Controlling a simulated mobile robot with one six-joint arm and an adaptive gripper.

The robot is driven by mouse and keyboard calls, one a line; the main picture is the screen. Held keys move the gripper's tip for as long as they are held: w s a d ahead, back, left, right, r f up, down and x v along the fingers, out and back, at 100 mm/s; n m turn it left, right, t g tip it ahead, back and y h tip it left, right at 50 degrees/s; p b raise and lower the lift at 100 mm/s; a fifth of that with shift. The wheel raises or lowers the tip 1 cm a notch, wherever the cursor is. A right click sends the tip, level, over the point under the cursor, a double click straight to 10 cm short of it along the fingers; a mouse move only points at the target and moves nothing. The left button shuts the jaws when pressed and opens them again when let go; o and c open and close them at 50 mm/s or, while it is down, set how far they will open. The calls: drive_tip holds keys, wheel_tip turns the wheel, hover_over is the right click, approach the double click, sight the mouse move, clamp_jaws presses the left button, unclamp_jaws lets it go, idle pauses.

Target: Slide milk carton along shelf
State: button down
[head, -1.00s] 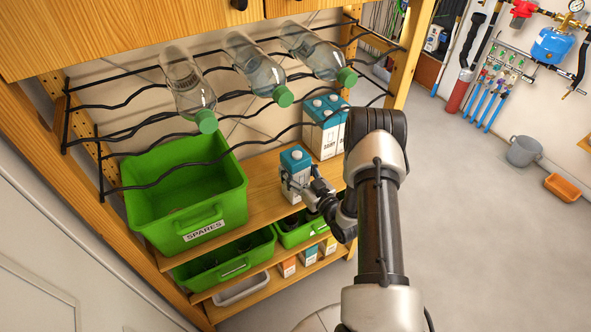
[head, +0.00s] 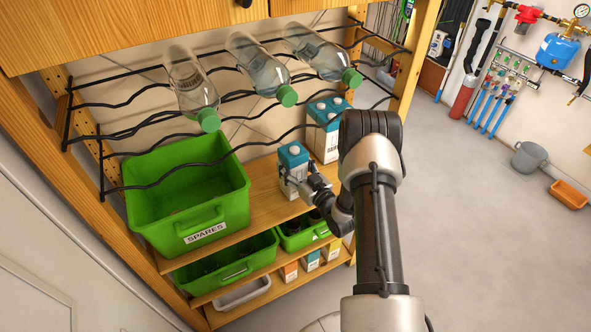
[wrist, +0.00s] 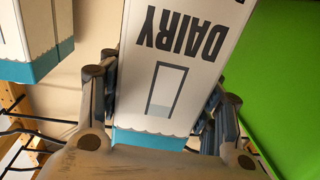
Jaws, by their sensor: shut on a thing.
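A white milk carton (head: 293,178) with a teal top stands on the wooden shelf (head: 262,202), right of the green SPARES bin. My gripper (head: 308,186) is shut on it from the front right. In the wrist view the carton (wrist: 178,65) fills the middle, its DAIRY print upside down. The two fingers of my gripper (wrist: 160,105) lie along its sides. Other teal and white cartons (head: 323,143) stand behind and to the right on the same shelf. Their right part is hidden by my arm. One also shows in the wrist view (wrist: 36,35), apart from the held carton.
The green SPARES bin (head: 187,225) stands left on the shelf, with a short bare stretch between it and the carton. A wire rack above holds three bottles (head: 262,72). Green bins (head: 228,270) and small cartons (head: 310,262) are below.

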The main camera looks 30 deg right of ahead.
drive_tip(key=w+b, duration=0.4)
drive_tip(key=w, duration=0.6)
drive_tip(key=shift+w+a, duration=0.2)
idle(1.0)
drive_tip(key=shift+c, duration=2.3)
unclamp_jaws()
drive_tip(key=s, duration=0.4)
drive_tip(key=s+d, duration=0.1)
drive_tip(key=s, duration=0.6)
drive_tip(key=shift+s+d, duration=0.25)
drive_tip(key=shift+s, duration=0.15)
drive_tip(key=shift+s, duration=0.1)
